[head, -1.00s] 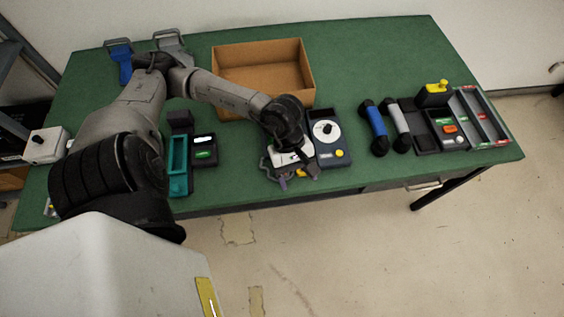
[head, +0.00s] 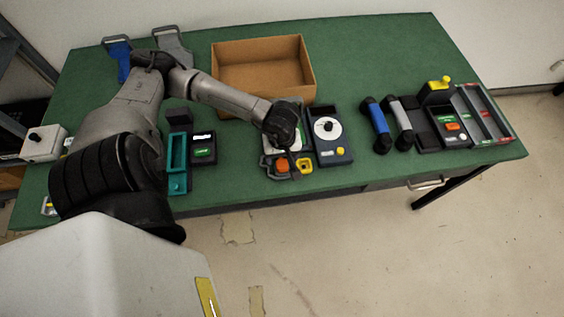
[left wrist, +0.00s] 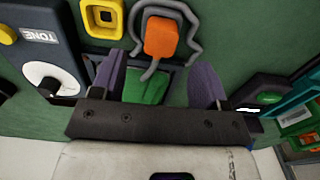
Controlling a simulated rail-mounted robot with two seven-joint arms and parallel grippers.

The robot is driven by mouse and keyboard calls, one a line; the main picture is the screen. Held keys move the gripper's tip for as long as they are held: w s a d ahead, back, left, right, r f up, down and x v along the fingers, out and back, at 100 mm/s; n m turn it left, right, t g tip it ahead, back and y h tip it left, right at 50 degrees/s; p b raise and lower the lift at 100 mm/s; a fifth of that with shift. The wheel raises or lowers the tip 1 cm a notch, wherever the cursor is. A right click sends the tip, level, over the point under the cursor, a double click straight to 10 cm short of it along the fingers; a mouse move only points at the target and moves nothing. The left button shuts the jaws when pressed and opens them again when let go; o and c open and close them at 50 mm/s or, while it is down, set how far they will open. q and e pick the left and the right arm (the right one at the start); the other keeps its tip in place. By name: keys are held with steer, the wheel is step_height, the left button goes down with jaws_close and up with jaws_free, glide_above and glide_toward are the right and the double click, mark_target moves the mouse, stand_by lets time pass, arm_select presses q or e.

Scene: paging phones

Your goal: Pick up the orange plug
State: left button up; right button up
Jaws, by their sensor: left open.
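The orange plug (head: 282,166) lies near the table's front edge on a small grey unit, left of a yellow square socket (head: 304,165). In the left wrist view the orange plug (left wrist: 160,38) has a grey cable looped around it, with the yellow socket (left wrist: 103,18) to its left. My left gripper (left wrist: 157,80) is open, its two purple fingers apart with nothing between them but a green patch behind. The plug shows just beyond the gap between the fingertips. In the head view my left wrist covers part of the grey unit. My right gripper is not in view.
A blue TONE box with a white dial (head: 327,129) stands close on the right. A teal holder (head: 178,165) and a dark device (head: 203,149) stand to the left. An open cardboard box (head: 262,70) is behind. Handsets (head: 378,126) lie further right.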

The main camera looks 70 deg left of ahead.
mark_target(282, 164)
arm_select(q)
steer(key=f, duration=0.4)
steer(key=shift+s+d+f, duration=0.1)
steer(key=shift+d+f, duration=0.15)
steer(key=shift+f+b, duration=0.3)
steer(key=shift+f, duration=0.15)
steer(key=c, duration=1)
steer(key=shift+r, duration=0.1)
